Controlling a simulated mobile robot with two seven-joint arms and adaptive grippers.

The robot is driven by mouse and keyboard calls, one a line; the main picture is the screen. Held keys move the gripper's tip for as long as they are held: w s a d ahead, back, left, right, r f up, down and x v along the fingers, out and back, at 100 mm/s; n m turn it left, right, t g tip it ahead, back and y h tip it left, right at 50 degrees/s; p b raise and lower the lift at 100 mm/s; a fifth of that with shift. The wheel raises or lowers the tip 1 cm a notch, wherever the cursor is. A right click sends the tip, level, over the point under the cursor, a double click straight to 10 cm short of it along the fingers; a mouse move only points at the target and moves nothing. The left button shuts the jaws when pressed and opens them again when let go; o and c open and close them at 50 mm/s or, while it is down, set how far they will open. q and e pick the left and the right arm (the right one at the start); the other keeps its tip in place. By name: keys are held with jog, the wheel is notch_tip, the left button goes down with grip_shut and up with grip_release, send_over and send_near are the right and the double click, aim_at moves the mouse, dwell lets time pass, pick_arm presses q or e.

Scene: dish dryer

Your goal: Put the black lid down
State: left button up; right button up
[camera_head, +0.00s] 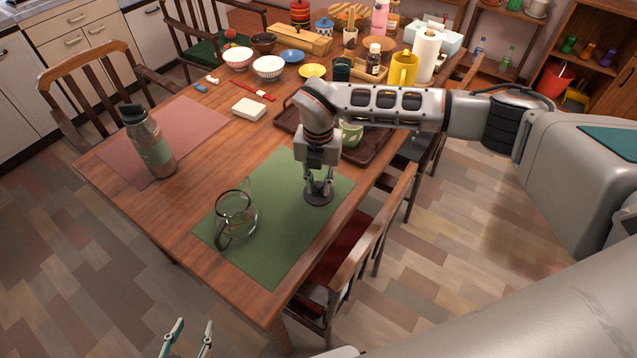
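The black lid (318,198) is a small dark disc over the right part of the green placemat (272,252). My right gripper (318,184) points straight down and its fingers close in on the middle of the lid. The lid looks level; I cannot tell whether it touches the mat.
A grey flask (148,143) stands on a reddish placemat (117,158). A dark tray (288,116) with a green cup (351,134) lies behind my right arm. Bowls, a yellow mug (403,70) and paper towels (425,55) crowd the far end. A chair (352,262) borders the right edge.

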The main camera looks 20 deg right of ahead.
aim_at(318, 186)
jog(key=shift+o, duration=0.6)
jog(key=shift+r, duration=0.15)
notch_tip(318, 186, up, 12)
jog(key=p, duration=0.1)
dwell(0.5)
